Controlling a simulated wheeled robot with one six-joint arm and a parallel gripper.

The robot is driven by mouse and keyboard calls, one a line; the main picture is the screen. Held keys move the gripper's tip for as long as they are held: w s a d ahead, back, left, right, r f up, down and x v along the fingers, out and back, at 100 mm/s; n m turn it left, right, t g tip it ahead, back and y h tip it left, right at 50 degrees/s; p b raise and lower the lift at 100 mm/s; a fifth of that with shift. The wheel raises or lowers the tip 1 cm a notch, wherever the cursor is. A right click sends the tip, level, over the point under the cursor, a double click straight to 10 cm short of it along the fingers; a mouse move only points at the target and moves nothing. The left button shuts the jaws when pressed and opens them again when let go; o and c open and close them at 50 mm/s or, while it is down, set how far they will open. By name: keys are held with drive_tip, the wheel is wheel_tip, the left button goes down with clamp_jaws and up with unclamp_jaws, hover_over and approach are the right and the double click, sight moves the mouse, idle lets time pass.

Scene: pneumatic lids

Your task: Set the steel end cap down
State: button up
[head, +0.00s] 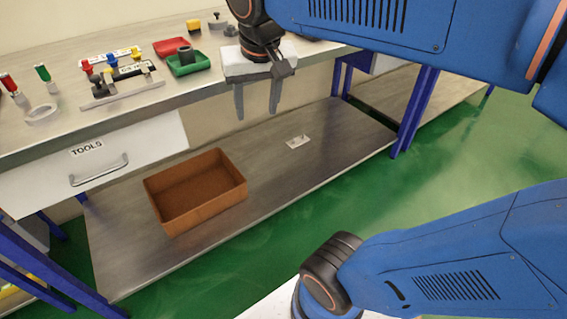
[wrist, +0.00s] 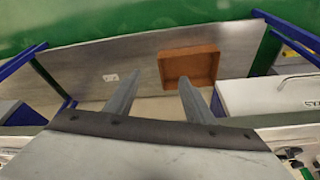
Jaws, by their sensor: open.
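My gripper (head: 257,115) is open, its two fingers pointing down in front of the workbench edge. In the wrist view my gripper (wrist: 160,78) has nothing between its fingers. No piece in view is clearly the steel end cap. A dark grey round piece (head: 186,53) sits in the green tray (head: 190,68) on the bench, left of my gripper. A small grey knobbed piece (head: 217,22) stands farther back. I cannot tell whether either one is the steel end cap.
The workbench (head: 120,117) holds a red tray (head: 170,46), a valve block (head: 120,85) and a pale ring (head: 42,114). Below, an open brown box (head: 197,190) and a small white plate (head: 298,142) lie on the lower shelf (head: 265,185). A TOOLS drawer (head: 95,165) is shut.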

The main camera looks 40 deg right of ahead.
drive_tip(key=s+f+n+t, duration=0.1)
drive_tip(key=s+f+n, duration=0.2)
drive_tip(key=s+f, duration=0.6)
wheel_tip(320, 180, down, 3)
drive_tip(key=shift+d+r+y, duration=0.1)
drive_tip(key=shift+d+y, duration=0.3)
drive_tip(key=shift+d, duration=0.05)
idle(0.4)
